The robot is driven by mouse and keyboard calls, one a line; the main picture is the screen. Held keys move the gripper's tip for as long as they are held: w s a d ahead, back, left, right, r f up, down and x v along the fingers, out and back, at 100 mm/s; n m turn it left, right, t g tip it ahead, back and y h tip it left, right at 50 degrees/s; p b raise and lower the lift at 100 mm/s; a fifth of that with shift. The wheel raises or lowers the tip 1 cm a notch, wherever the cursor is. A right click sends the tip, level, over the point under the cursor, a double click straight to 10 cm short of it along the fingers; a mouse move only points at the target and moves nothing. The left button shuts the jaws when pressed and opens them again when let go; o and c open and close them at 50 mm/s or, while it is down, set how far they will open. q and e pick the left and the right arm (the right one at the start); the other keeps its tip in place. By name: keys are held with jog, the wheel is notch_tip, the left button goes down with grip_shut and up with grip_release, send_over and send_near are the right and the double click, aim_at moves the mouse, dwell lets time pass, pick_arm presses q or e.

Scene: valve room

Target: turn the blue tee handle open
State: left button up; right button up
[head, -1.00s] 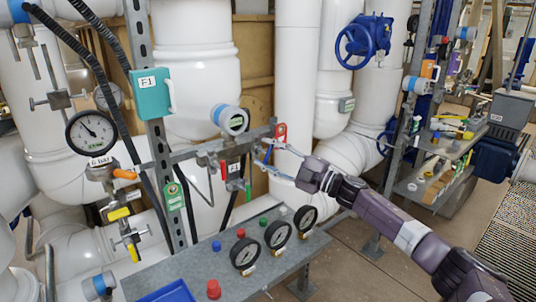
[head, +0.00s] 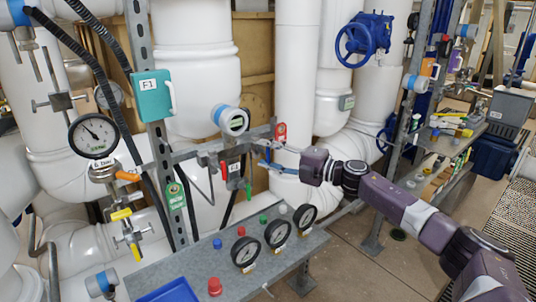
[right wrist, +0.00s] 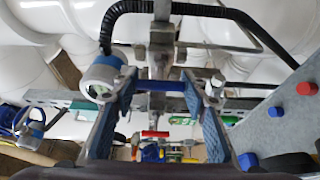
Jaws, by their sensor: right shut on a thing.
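The blue tee handle (right wrist: 160,86) is a short bar across a metal valve stem, seen between my fingers in the right wrist view. My right gripper (right wrist: 160,100) is shut on it, with a blue-padded finger at each end of the bar. In the head view my right gripper (head: 264,164) reaches in from the right to the valve on the metal rail, its fingers nearly edge-on. There the fingers hide most of the handle, so its angle is hard to tell. My left gripper is not in view.
A round blue-and-white transmitter (head: 231,120) sits just above left of the valve. A grey panel with gauges (head: 277,233) and coloured knobs lies below. White pipes stand behind.

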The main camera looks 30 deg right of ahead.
jog(key=shift+f, duration=0.1)
jog(key=o, duration=1.2)
jog(key=shift+c, duration=0.2)
jog(key=v, duration=1.2)
